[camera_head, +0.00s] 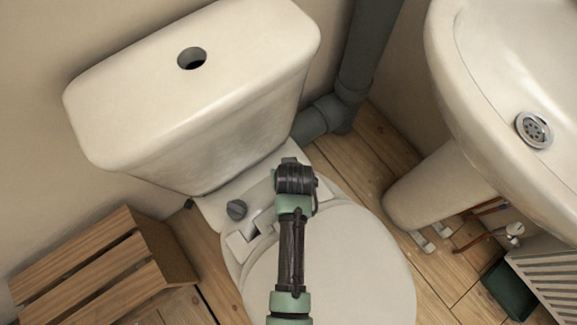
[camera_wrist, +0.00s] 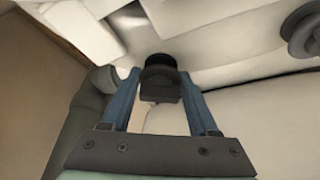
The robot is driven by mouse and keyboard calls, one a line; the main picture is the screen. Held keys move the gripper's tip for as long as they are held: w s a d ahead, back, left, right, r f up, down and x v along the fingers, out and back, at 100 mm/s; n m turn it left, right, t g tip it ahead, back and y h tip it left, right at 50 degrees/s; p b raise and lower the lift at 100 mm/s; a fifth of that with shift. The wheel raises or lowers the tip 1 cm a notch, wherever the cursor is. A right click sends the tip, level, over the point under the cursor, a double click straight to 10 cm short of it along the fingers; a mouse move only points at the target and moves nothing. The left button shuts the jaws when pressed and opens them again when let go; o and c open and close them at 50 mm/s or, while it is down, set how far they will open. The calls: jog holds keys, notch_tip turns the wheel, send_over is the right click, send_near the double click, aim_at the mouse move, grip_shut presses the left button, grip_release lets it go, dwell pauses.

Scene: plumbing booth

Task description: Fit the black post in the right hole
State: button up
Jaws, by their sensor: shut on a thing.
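In the wrist view my gripper (camera_wrist: 158,82) is shut on the black post (camera_wrist: 161,68), whose dark round end shows between the two blue fingers. In the head view my gripper (camera_head: 290,163) is over the right rear of the toilet bowl, between the tank and the lid, and my arm covers much of that spot. The right hole is not visible, and I cannot tell whether the post touches or enters it. A similar dark grey post (camera_head: 236,209) stands at the left rear of the bowl; it also shows at the wrist view's upper right (camera_wrist: 303,32).
The toilet tank (camera_head: 190,110) rises close behind my gripper. A grey pipe (camera_head: 323,117) runs at its right rear. The toilet lid (camera_head: 350,255) lies in front, with pale hinge pieces (camera_head: 240,248). A sink (camera_head: 480,90) stands right, a wooden crate (camera_head: 90,265) left.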

jog(key=shift+d+f, duration=0.1)
dwell(0.3)
jog(key=o, duration=1.5)
jog(key=p+v, duration=0.6)
jog(key=v, duration=0.7)
